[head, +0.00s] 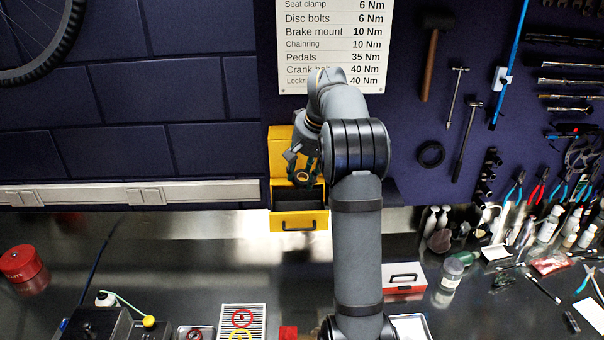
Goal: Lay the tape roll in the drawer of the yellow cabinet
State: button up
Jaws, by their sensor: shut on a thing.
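The yellow cabinet (281,150) stands against the back wall, left of my upright arm. Its drawer (299,221) is pulled out toward me, with a dark inside and a dark handle on the front. My gripper (302,175) is above the open drawer, pointing down. It is shut on a small dark ring with a tan inner edge, the tape roll (302,178), and holds it over the back part of the drawer. My arm hides the cabinet's right side.
A white and red box (404,278) with a handle stands right of my arm. Bottles and tools crowd the bench at the right. A striped tray (242,322) lies at the front, and a red tin (22,265) is far left. The bench left of the drawer is mostly clear.

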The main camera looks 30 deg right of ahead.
jog(key=shift+w+a+f, duration=0.25)
jog(key=shift+a+f, duration=0.05)
jog(key=shift+a, duration=0.3)
jog(key=shift+a+f+b, duration=0.1)
jog(key=shift+f+b, duration=0.15)
jog(key=shift+b, duration=0.25)
jog(key=f+b, duration=0.8)
jog(key=shift+d+f, duration=0.2)
jog(key=shift+f, duration=0.1)
jog(key=o, duration=0.9)
jog(key=shift+o, duration=1.2)
jog(key=shift+f, duration=0.1)
